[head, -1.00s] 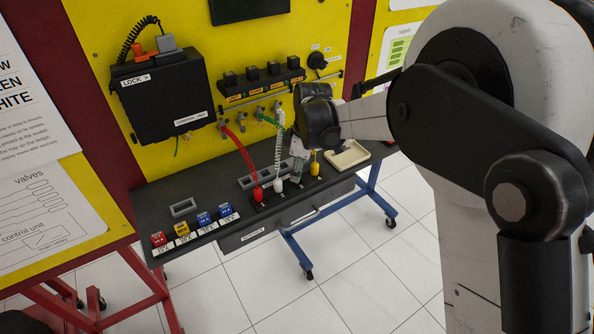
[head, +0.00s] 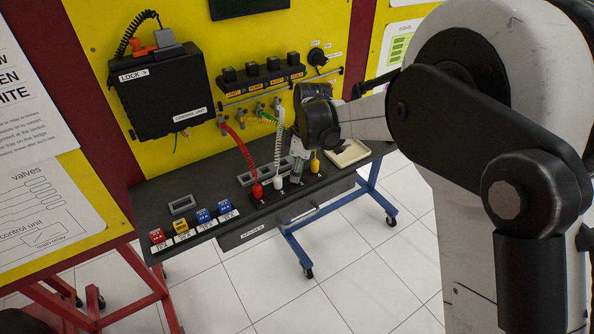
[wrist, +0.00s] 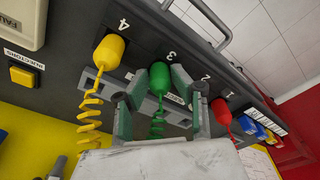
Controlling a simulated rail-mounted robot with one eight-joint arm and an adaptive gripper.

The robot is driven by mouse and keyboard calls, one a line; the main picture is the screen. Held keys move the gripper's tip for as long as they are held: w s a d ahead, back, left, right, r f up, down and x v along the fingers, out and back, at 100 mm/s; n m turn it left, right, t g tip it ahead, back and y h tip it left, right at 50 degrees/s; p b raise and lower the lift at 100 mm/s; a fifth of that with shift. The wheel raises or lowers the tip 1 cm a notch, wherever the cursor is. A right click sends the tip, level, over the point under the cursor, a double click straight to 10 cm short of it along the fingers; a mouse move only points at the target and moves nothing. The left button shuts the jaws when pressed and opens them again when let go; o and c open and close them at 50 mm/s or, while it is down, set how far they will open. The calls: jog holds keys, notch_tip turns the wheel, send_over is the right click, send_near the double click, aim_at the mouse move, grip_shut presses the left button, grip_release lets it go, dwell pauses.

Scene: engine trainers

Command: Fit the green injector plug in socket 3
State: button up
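The green injector plug (wrist: 160,76) shows in the wrist view at the label for socket 3, its green coiled cord running back toward the panel. How deep it sits in the socket is hidden. My gripper (wrist: 160,80) has a finger on each side of the plug and looks shut on it. In the head view my gripper (head: 297,170) is low over the socket strip, between the white plug (head: 278,182) and the yellow plug (head: 315,165), and hides the green plug.
The yellow plug stands at socket 4 (wrist: 108,52). The red plug (head: 257,190) is at socket 1 (wrist: 221,110). The white plug stands close beside my gripper. A pale tray (head: 348,154) lies to the right, and small red, yellow and blue blocks (head: 204,216) to the left.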

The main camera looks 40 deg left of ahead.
jog(key=shift+o, duration=0.2)
jog(key=shift+r, duration=0.1)
jog(key=shift+w+d+r+p, duration=0.15)
jog(key=shift+r+p, duration=0.4)
jog(key=shift+r, duration=0.8)
jog(key=shift+s+d+r+p, duration=0.15)
jog(key=shift+r+p, duration=0.35)
jog(key=shift+r, duration=0.8)
jog(key=shift+w+r, duration=0.1)
jog(key=shift+r+p, duration=0.4)
jog(key=shift+r, duration=0.65)
jog(key=o, duration=0.6)
jog(key=r, duration=0.4)
jog(key=d+r, duration=0.1)
jog(key=r, duration=0.6)
jog(key=shift+w+d+r, duration=0.35)
jog(key=shift+r, duration=0.05)
